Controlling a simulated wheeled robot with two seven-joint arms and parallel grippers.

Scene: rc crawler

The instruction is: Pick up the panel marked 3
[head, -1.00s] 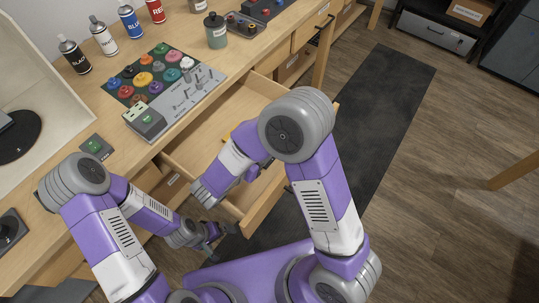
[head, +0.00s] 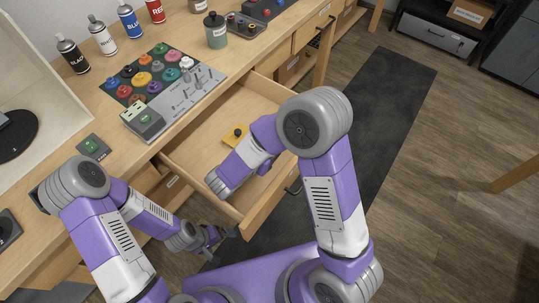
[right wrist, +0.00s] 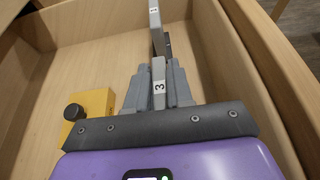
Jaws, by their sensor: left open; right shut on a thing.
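The panel marked 3 (right wrist: 159,88) is a thin grey plate with a white label, seen nearly edge-on in the right wrist view. My right gripper (right wrist: 158,72) is inside the open drawer, shut on this panel with a finger on each side. Another thin grey panel marked 1 (right wrist: 154,18) stands just beyond it. I cannot tell whether the held panel touches the drawer floor. In the head view my right forearm hides the right fingers and the panels. My left gripper (head: 211,241) is open and empty, low in front of the drawer.
A yellow block with a black knob (head: 236,136) lies in the drawer, left of my right gripper in the wrist view. The wooden drawer walls (head: 269,208) are close around that gripper. The bench above holds spray cans, a paint board (head: 149,73) and a grey-green jar (head: 216,31).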

